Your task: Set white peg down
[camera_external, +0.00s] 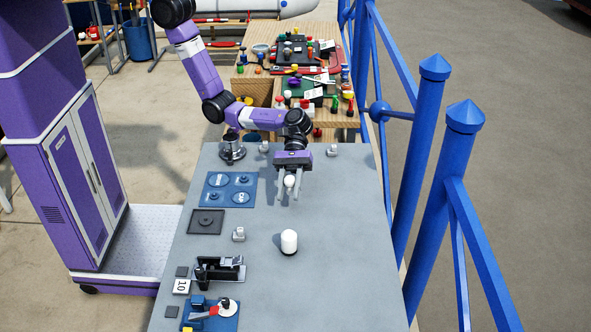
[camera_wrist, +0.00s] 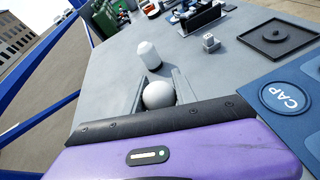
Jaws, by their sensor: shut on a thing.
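My gripper (camera_external: 288,193) is over the grey table, fingers pointing down, and is shut on a white round-topped peg (camera_external: 289,181). In the wrist view the round white end of this peg (camera_wrist: 159,95) shows between the two fingers; its lower part is hidden. I cannot tell whether it touches the table. A second white peg with a domed top (camera_external: 289,241) stands upright on the table, nearer the external camera and apart from my gripper. It also shows in the wrist view (camera_wrist: 148,55), just beyond the fingers.
A blue pad with round marked spots (camera_external: 229,189), a dark square plate (camera_external: 206,222), a small grey block (camera_external: 239,234) and a black fixture (camera_external: 220,270) line the table's left side. A blue railing (camera_external: 415,150) runs along the right. The table's right part is clear.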

